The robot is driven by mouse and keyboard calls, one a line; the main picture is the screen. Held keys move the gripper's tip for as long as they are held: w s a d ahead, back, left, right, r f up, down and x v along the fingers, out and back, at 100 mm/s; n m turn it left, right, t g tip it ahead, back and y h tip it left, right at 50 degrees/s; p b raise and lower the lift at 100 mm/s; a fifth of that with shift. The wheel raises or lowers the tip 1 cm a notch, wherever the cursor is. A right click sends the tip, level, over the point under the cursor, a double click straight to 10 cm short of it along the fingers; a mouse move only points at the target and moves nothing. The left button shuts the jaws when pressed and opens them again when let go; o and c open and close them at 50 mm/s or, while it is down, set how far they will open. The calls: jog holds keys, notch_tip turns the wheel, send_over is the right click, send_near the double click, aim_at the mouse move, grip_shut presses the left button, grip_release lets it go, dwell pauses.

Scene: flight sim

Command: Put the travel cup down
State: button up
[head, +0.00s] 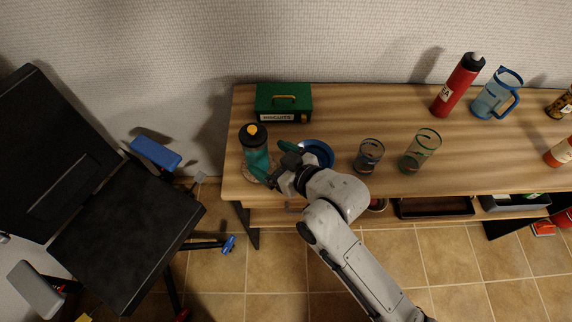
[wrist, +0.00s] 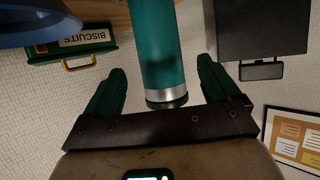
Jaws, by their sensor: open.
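The travel cup (head: 256,158) is teal with a dark lid and an orange spot on top. It stands upright at the left end of the wooden table (head: 340,110), on or over a round patterned coaster (head: 249,176). My gripper (head: 273,168) is beside it at its right front. In the wrist view the teal cup (wrist: 157,45) lies in line with the gap between the two green fingers of my gripper (wrist: 160,85). The fingers are spread, with clear space on both sides of the cup. The cup's base is partly hidden in the head view.
A green biscuit box (head: 284,101) stands behind the cup. A blue bowl (head: 318,152) is just right of my gripper, then two glasses (head: 369,156) (head: 420,150). A red bottle (head: 458,85) and blue jug (head: 497,95) are farther right. A black chair (head: 125,240) stands left.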

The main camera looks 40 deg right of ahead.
jog(key=s+d+f+g, duration=0.2)
jog(key=s+g, duration=0.2)
jog(key=s, duration=0.4)
jog(key=s+d+f+m+g+h, duration=0.1)
jog(key=s+d+f+g, duration=0.1)
jog(key=s, duration=0.6)
jog(key=s+d+f+m+g+h, duration=0.1)
jog(key=s+d+f+g, duration=0.2)
jog(key=s+g, duration=0.3)
jog(key=shift+s+f, duration=0.45)
jog(key=shift+s, duration=0.45)
